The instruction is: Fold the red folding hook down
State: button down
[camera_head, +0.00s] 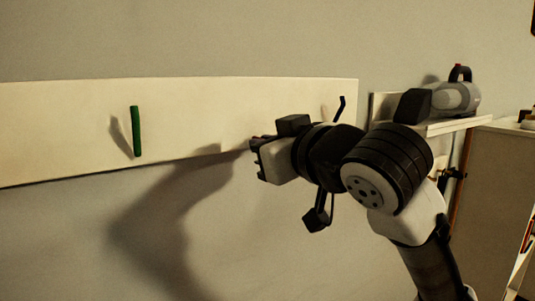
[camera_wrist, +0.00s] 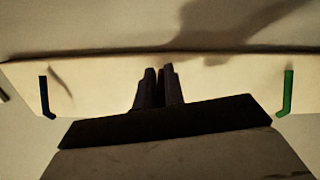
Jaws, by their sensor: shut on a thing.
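My gripper (camera_head: 258,145) is at the pale wall board, between the green hook and the dark hook. In the wrist view its two dark fingers (camera_wrist: 158,88) are close together, shut on the red folding hook (camera_wrist: 161,73). Only a thin, dim reddish-brown strip of that hook shows between the fingers. The rest of it is hidden, so its fold angle cannot be told.
The pale board (camera_head: 60,125) runs along the wall. A green hook (camera_head: 136,131) stands out at left, and a dark hook (camera_head: 340,107) at right, near my arm. A shelf (camera_head: 455,126) with a grey device (camera_head: 455,97) is farther right.

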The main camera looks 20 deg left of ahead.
jog(key=shift+f, duration=0.1)
dwell(0.4)
jog(key=c, duration=1.5)
grip_release()
jog(key=shift+s, duration=0.1)
jog(key=b+v, duration=0.1)
jog(key=v, duration=1.2)
jog(key=shift+s+d+f, duration=0.1)
jog(key=shift+s+d, duration=0.1)
jog(key=shift+d, duration=0.15)
